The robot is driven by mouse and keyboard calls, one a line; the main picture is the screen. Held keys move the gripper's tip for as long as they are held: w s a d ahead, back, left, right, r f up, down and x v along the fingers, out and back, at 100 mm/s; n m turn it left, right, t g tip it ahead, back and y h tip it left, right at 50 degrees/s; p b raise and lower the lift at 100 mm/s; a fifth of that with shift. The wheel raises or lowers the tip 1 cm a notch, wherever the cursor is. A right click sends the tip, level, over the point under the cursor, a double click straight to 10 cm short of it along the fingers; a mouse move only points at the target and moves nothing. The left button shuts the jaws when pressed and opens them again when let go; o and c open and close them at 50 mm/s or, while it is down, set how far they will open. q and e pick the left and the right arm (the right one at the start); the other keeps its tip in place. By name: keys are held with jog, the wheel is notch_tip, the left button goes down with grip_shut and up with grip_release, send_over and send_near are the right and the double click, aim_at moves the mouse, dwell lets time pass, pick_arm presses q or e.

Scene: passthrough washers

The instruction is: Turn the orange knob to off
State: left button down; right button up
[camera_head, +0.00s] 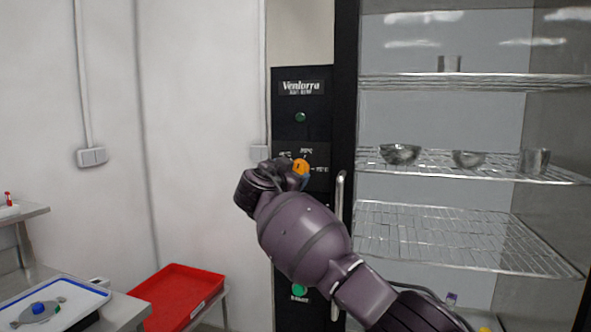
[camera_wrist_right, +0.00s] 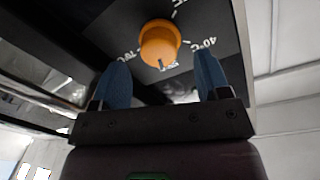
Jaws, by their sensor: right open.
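The orange knob (camera_head: 301,167) sits on the black control panel (camera_head: 301,104) at the left of the glass-fronted cabinet. In the right wrist view the knob (camera_wrist_right: 160,43) faces the camera, with temperature marks around it and a dark pointer line at its lower edge. My right gripper (camera_wrist_right: 164,78) is open, with its two blue fingers apart. The knob shows beyond and between the fingertips, and no contact is visible. In the head view my right arm covers part of the panel below the knob. My left gripper is out of view.
A vertical door handle (camera_head: 339,205) stands just right of the panel. A green button (camera_head: 299,290) is low on the panel, partly behind my arm. Wire shelves (camera_head: 450,235) hold metal bowls. A red tray (camera_head: 180,292) is at lower left.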

aim_at(299, 169)
jog(key=shift+x, duration=1.7)
jog(key=c, duration=0.9)
